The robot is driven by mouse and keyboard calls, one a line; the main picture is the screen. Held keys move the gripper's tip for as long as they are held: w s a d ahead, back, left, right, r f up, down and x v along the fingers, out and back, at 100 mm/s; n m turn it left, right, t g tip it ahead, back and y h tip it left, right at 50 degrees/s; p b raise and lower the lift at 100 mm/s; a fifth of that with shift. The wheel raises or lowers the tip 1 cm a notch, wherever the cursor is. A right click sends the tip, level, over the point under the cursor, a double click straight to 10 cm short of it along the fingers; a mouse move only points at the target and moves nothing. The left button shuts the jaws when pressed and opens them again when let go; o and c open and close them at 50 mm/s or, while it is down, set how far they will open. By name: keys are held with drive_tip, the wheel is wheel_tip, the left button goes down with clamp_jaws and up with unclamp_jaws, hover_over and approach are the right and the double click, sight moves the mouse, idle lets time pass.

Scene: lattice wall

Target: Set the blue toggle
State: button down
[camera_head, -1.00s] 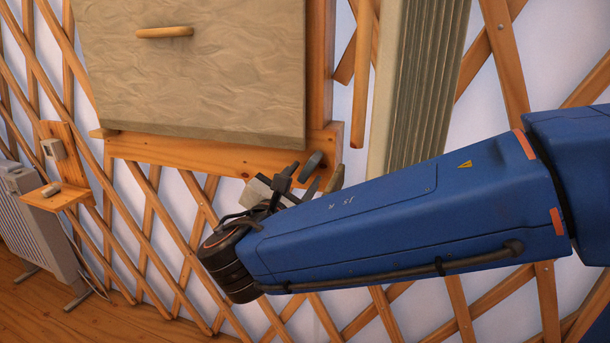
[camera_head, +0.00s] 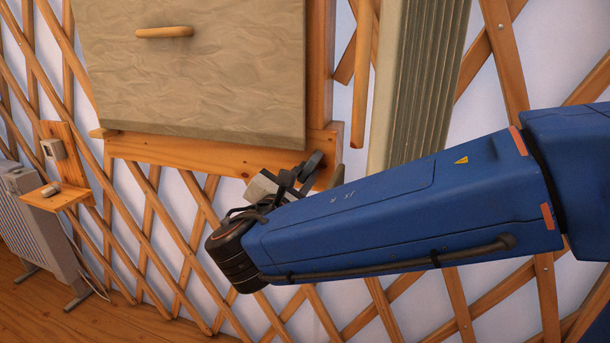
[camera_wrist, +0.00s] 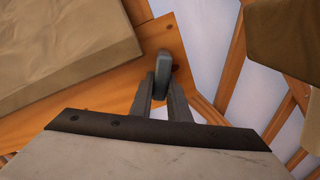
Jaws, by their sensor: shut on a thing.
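The toggle (camera_wrist: 163,66) is a small dull blue-grey lever on a wooden board in the wrist view. Its rounded upper end sticks out beyond my fingertips. My gripper (camera_wrist: 162,88) is shut on it, with one dark finger on each side. In the head view my gripper (camera_head: 303,174) is at the right end of the wooden rail, partly behind my blue forearm. The toggle is hard to tell from the fingers there. Its base is hidden by the fingers in the wrist view.
A large grey-beige panel (camera_head: 200,75) with a wooden handle (camera_head: 164,32) hangs above the wooden rail (camera_head: 200,155). A ribbed pale column (camera_head: 425,80) stands to the right. A small wooden shelf (camera_head: 60,196) and a radiator (camera_head: 35,230) are at the left by the lattice wall.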

drive_tip(key=shift+w+a+r+m, duration=0.1)
drive_tip(key=shift+a+r+m, duration=0.1)
drive_tip(key=shift+m, duration=0.8)
drive_tip(key=shift+w+a+r+m, duration=0.1)
drive_tip(key=shift+a+r+m, duration=0.1)
drive_tip(key=shift+m, duration=0.8)
drive_tip(key=shift+a+r+m, duration=0.2)
drive_tip(key=shift+m, duration=0.8)
drive_tip(key=c, duration=1.7)
unclamp_jaws()
